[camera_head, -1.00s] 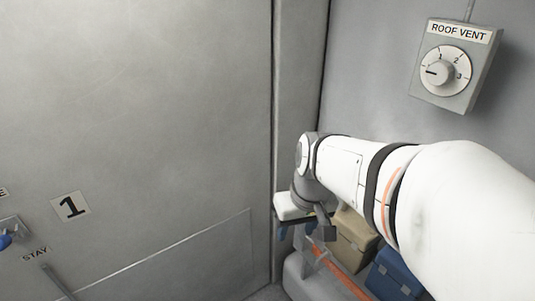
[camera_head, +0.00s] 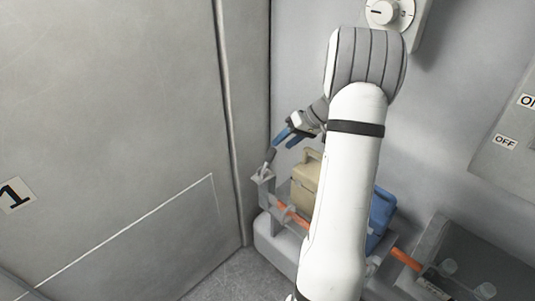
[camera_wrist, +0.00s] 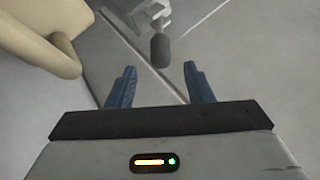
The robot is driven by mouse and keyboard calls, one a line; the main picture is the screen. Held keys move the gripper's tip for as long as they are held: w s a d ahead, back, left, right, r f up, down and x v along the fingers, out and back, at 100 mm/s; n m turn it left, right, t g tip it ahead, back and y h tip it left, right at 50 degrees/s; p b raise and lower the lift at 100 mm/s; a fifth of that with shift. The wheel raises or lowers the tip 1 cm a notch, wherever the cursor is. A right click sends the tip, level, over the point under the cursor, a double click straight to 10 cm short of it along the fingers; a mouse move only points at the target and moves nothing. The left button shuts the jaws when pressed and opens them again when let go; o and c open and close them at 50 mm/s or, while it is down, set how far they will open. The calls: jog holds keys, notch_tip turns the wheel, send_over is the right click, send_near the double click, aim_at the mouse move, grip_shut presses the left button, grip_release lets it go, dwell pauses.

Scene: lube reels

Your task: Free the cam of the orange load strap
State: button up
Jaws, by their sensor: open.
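The orange load strap (camera_head: 293,216) runs across the front of a grey ledge holding a tan case and a blue case. Part of it is hidden behind my arm, and it shows again farther right. At its left end stands a grey metal cam bracket (camera_head: 262,176) with a short dark-tipped lever (camera_head: 270,156) sticking up. My gripper (camera_head: 287,138) is open and empty, its blue fingers just above the lever. In the wrist view the dark lever grip (camera_wrist: 160,49) appears beyond and between the two fingertips (camera_wrist: 159,72); no contact is visible.
The tan case (camera_head: 306,182) stands close right of the cam, its handle (camera_wrist: 62,52) near the left finger in the wrist view. The blue case (camera_head: 381,212) is partly behind my arm. A dark bin (camera_head: 450,240) with bottles stands right. Floor is clear at left.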

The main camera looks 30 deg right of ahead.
aim_at(275, 150)
jog(key=x, duration=0.6)
jog(key=shift+a+f, duration=0.15)
jog(key=shift+a, duration=0.05)
grip_shut()
